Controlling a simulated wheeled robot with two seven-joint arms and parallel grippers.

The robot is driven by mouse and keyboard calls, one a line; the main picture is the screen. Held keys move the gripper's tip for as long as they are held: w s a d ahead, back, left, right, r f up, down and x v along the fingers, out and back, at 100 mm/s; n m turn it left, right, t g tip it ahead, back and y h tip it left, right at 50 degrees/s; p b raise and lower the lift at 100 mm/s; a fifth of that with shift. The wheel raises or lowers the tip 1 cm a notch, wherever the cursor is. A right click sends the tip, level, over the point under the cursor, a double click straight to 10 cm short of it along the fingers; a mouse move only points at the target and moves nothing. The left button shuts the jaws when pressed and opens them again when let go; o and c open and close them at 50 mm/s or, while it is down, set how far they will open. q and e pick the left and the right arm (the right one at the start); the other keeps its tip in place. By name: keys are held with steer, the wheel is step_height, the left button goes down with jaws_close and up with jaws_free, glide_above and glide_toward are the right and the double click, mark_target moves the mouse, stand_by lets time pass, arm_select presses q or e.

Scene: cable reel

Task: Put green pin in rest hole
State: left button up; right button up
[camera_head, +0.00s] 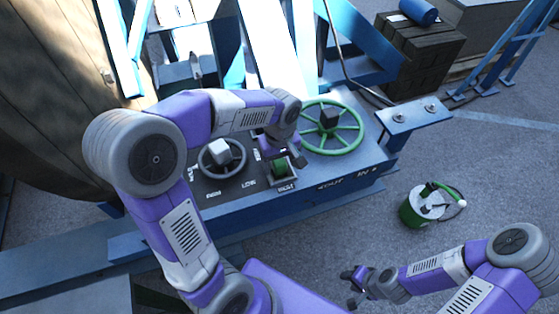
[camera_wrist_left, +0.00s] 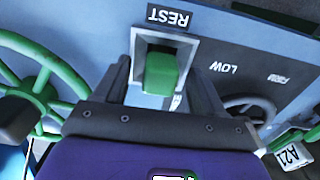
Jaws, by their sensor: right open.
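The green pin (camera_wrist_left: 161,74) shows its green block end in the left wrist view, at the square frame of the rest hole (camera_wrist_left: 190,48) beside the REST label. In the head view the green pin (camera_head: 279,167) is at the panel's front edge, just below my left gripper (camera_head: 285,156). My left gripper (camera_wrist_left: 162,88) has one finger on each side of the pin, with visible gaps between, so it looks open. How deep the pin sits is hidden. My right gripper (camera_head: 357,279) is open and empty, low over the floor.
A green spoked handwheel (camera_head: 331,128) stands right of the pin, and a smaller grey wheel (camera_head: 222,158) left of it, near the LOW label. A green canister (camera_head: 421,207) stands on the floor at right. A large wooden reel (camera_head: 50,100) fills the left.

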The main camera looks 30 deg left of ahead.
arm_select(q)
step_height(320, 180, up, 8)
steer(key=shift+f+p, duration=0.2)
steer(key=shift+p, duration=0.4)
stand_by(0.5)
